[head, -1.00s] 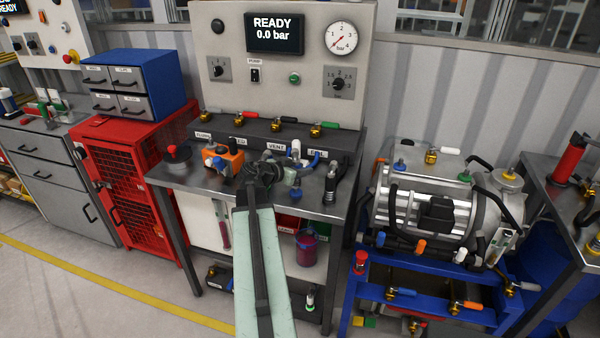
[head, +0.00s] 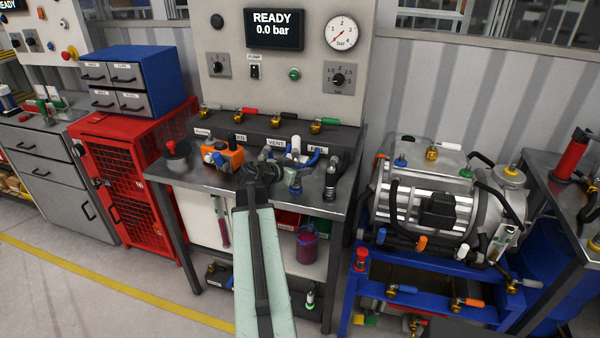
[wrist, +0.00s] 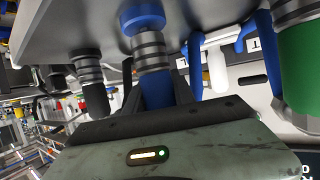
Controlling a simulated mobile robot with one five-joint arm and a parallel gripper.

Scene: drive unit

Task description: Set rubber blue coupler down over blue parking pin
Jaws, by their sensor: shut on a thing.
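My gripper (head: 262,173) is over the front of the steel bench in the head view. In the wrist view its dark fingers (wrist: 168,92) are shut around the blue coupler (wrist: 151,50), whose ribbed metal collar shows. A round blue piece (wrist: 142,18), seemingly the parking pin, stands against the bench surface in line with the collar. They look touching, but I cannot tell whether the coupler is fully seated. The wrist view appears upside down. In the head view my gripper largely hides the coupler; a small blue part (head: 295,189) shows right of it.
A black coupler (head: 331,178) stands to the right, also in the wrist view (wrist: 90,78). A green cylinder (wrist: 302,75) is close on the other side. An orange block (head: 222,157) and a red knob (head: 177,150) are left. Valves line the panel behind.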

